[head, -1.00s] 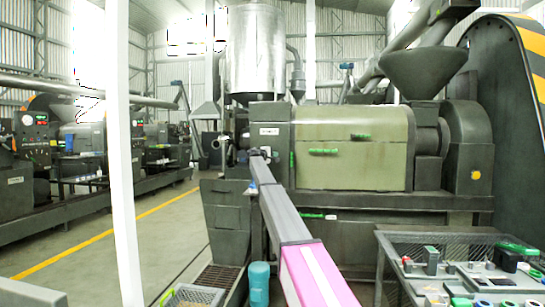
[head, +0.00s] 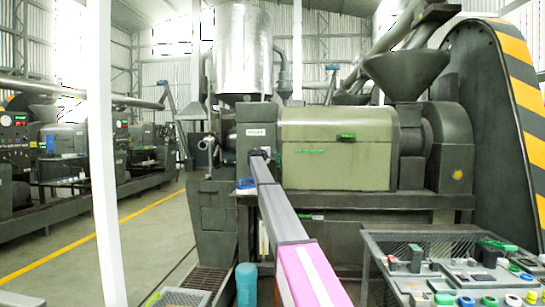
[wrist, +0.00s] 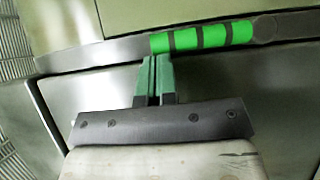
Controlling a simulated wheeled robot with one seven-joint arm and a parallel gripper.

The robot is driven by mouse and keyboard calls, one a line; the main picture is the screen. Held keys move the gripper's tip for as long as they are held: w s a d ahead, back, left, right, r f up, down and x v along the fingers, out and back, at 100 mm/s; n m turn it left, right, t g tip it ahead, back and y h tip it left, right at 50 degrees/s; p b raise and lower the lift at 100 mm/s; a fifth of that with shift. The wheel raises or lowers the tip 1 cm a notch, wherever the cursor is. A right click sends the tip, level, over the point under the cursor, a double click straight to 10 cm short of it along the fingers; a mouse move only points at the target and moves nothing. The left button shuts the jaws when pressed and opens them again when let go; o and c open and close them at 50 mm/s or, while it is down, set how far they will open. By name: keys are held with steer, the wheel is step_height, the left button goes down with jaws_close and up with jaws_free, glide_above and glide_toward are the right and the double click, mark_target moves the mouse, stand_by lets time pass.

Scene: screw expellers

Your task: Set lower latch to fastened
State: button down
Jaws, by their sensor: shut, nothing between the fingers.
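In the wrist view a green grip with dark bands (wrist: 201,37) sits on a grey metal bar, lying nearly level across the top. My gripper (wrist: 155,64) is shut and empty, with its green fingertips just below the grip's left end. I cannot tell whether they touch the bar. In the head view the olive press cover (head: 340,175) carries a thin green handle (head: 310,151) and a higher green handle (head: 346,136). My arm reaches to the cover's left side, and its fingertips cannot be made out there. I cannot tell which handle is the lower latch.
Another green-handled part (head: 312,216) is on the frame below the cover. A mesh-topped table (head: 400,237) with small parts stands at front right. A blue cylinder (head: 246,284) stands in front, and a white post (head: 104,160) at left. Floor is open at left.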

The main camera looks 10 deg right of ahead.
steer(key=shift+s+d+r+m, duration=0.1)
steer(key=shift+d+m, duration=0.15)
steer(key=shift+m, duration=0.05)
steer(key=shift+d, duration=0.2)
steer(key=shift+s+d+f+m+g+y, duration=0.1)
steer(key=shift+s+d+f+m+y, duration=0.55)
steer(key=shift+d+f+m+y, duration=0.85)
steer(key=shift+s+d+f+m+g+y, duration=0.1)
steer(key=shift+s+d+f+m+y, duration=0.65)
steer(key=shift+d+m+y, duration=1.35)
steer(key=shift+s+d+f+m+g+y, duration=0.1)
steer(key=shift+s+d+f+m+y, duration=0.4)
steer(key=shift+d+f+m+y, duration=1.2)
steer(key=shift+d+r+n, duration=0.3)
steer(key=shift+d+r, duration=0.05)
